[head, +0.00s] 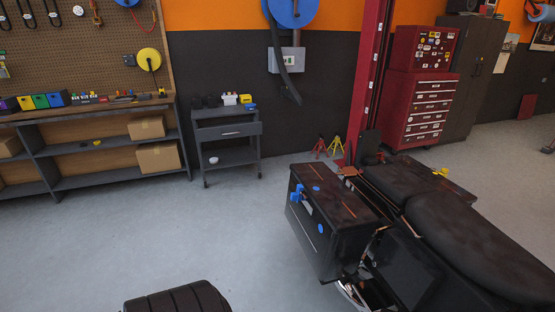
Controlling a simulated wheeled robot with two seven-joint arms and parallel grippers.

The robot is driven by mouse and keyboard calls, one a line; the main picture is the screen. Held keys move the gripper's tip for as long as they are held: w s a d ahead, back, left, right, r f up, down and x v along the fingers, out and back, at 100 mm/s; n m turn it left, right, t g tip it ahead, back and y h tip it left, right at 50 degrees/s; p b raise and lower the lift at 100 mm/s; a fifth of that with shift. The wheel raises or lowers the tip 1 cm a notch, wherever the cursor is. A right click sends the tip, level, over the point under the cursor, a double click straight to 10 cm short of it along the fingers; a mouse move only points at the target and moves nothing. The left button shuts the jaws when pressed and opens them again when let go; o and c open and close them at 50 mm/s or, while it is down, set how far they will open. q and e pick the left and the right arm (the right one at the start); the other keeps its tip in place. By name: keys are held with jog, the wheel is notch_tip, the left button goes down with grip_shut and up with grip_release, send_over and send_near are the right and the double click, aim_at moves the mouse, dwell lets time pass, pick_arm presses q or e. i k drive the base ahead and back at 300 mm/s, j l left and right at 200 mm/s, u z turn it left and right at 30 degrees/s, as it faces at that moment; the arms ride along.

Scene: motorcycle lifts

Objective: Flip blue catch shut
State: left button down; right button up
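A black case (340,225) with thin orange stripes on its lid is mounted at the rear of a motorcycle. A blue catch (298,193) is on the case's left-facing side, close under the lid edge. It seems to stick out from the side, but it is too small for me to tell whether it is open or shut. A round blue part (320,229) is lower on the same side, nearer to me. Neither of my grippers shows in the head view.
The motorcycle seat (470,240) extends to the lower right. A black tire (178,300) is at the bottom edge. A grey cart (228,140), a shelf bench (90,150) and a red tool chest (420,105) stand behind. The floor left of the case is clear.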

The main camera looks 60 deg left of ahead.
aim_at(297, 197)
jog(key=u, duration=1.65)
jog(key=i+j, duration=0.2)
jog(key=j, duration=0.25)
jog(key=i+j+z, duration=0.1)
jog(key=j, duration=0.3)
jog(key=i+j, duration=0.3)
jog(key=j, duration=0.2)
jog(key=i+j+z, duration=0.1)
jog(key=j, duration=0.35)
jog(key=i+j, duration=0.25)
jog(key=j, duration=0.2)
jog(key=i+j, duration=0.15)
jog(key=j, duration=0.3)
jog(key=i+j+z, duration=0.1)
jog(key=j, duration=0.35)
jog(key=i+j, duration=0.2)
jog(key=j, duration=0.3)
jog(key=i+z, duration=0.05)
